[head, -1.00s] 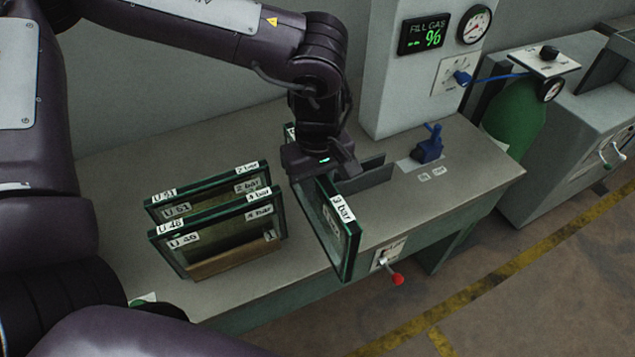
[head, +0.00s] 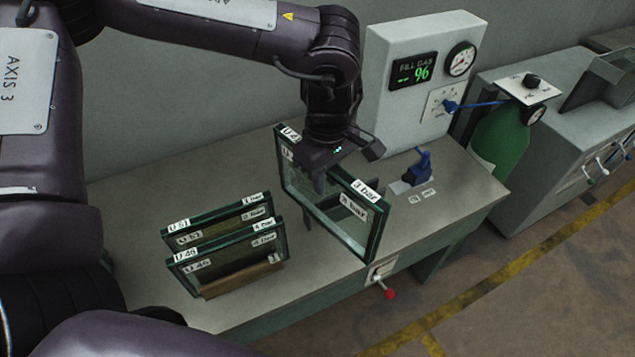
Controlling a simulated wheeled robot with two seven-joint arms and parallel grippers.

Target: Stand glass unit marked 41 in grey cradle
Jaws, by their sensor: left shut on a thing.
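My left gripper (head: 338,165) is shut on the top edge of a glass unit (head: 368,228). The unit is upright, with a dark green-edged frame and "3 bar" labels. Its other label begins "U 4"; the rest is unreadable behind the gripper. The grey cradle (head: 352,206) stands on the bench behind the unit and shows partly through the glass. Whether the unit's bottom touches the bench is unclear. My right gripper is out of view.
Units marked U 51 (head: 217,217) and U 46 (head: 228,252) stand in a wooden rack (head: 240,281) at left. A blue valve (head: 421,166) sits right of the cradle. A fill-gas panel (head: 411,72) stands behind. A red-knobbed lever (head: 390,294) projects from the bench front.

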